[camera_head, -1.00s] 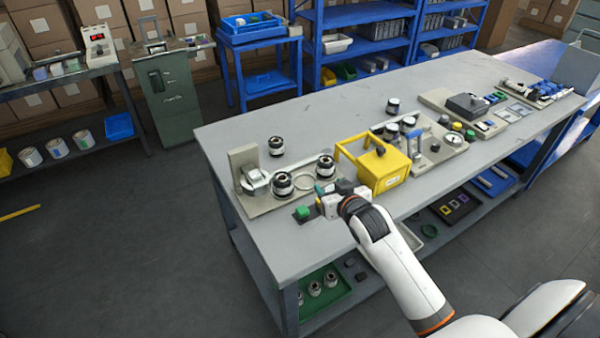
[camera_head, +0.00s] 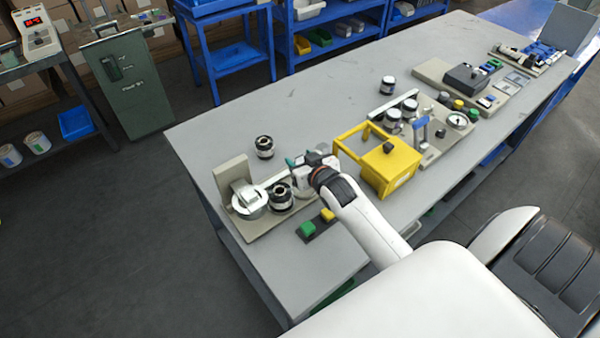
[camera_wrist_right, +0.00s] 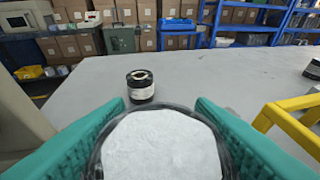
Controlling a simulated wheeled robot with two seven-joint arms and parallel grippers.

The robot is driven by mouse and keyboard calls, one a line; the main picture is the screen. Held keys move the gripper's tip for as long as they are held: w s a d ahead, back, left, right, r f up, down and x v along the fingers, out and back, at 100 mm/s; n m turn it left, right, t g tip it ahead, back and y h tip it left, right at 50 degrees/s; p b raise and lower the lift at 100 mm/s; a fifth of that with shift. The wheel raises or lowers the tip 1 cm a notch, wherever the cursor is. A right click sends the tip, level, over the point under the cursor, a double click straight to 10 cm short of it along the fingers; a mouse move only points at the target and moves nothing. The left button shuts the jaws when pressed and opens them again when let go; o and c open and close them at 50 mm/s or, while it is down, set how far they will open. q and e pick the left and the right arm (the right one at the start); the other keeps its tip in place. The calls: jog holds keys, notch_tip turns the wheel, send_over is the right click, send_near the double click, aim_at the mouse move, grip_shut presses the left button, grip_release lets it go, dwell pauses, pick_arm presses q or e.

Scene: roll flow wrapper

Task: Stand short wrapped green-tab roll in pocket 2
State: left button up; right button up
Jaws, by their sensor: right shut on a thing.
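My right gripper (camera_head: 300,163) is shut on a round roll with a dark rim and pale top (camera_wrist_right: 160,148), over the right part of the left fixture (camera_head: 258,225). In the right wrist view its teal fingers (camera_wrist_right: 160,140) flank the roll. I cannot tell whether the roll is lifted, and no green tab shows on it. A black-and-white roll (camera_head: 280,197) stands on the fixture left of the gripper. Another roll (camera_head: 264,147) stands on the table behind; it also shows in the wrist view (camera_wrist_right: 140,86). No pocket numbers are readable. My left gripper is not in view.
A yellow frame-and-box unit (camera_head: 390,167) stands close to the right of my gripper. Beyond it is a fixture (camera_head: 445,140) with rolls and a blue-topped lever. A lone roll (camera_head: 388,85) stands behind. The back of the table is clear.

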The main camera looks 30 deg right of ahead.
jog(key=f, duration=0.4)
jog(key=shift+w+f, duration=0.25)
jog(key=shift+f, duration=0.55)
jog(key=o, duration=0.6)
jog(key=shift+f, duration=0.2)
jog(key=shift+o, duration=0.9)
jog(key=shift+r, duration=0.1)
